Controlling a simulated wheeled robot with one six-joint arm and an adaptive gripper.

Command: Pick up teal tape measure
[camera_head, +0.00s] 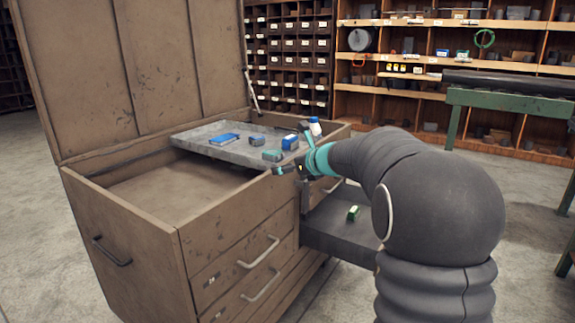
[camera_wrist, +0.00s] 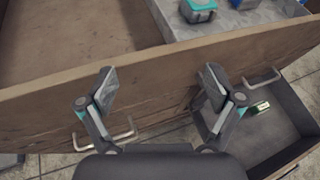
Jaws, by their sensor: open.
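A small teal and dark grey block, which looks like the teal tape measure (camera_head: 272,155), lies near the front edge of the grey tray (camera_head: 190,141) in the open wooden chest. In the wrist view the teal tape measure (camera_wrist: 198,11) shows at the top edge, partly cut off. My gripper (camera_head: 293,160) is at the chest's front right rim, close to the tape measure. In the wrist view my gripper (camera_wrist: 160,85) has its two fingers wide apart, with only the chest's wooden wall behind the gap. Nothing is between the fingers.
The chest's front wall (camera_wrist: 150,88) rises beside my fingers. Blue boxes (camera_head: 224,139) (camera_head: 290,142), another teal-grey item (camera_head: 257,140) and a white-and-blue bottle (camera_head: 315,127) are around the tray. A green item (camera_head: 353,213) lies in the pulled-out lower drawer (camera_head: 325,232).

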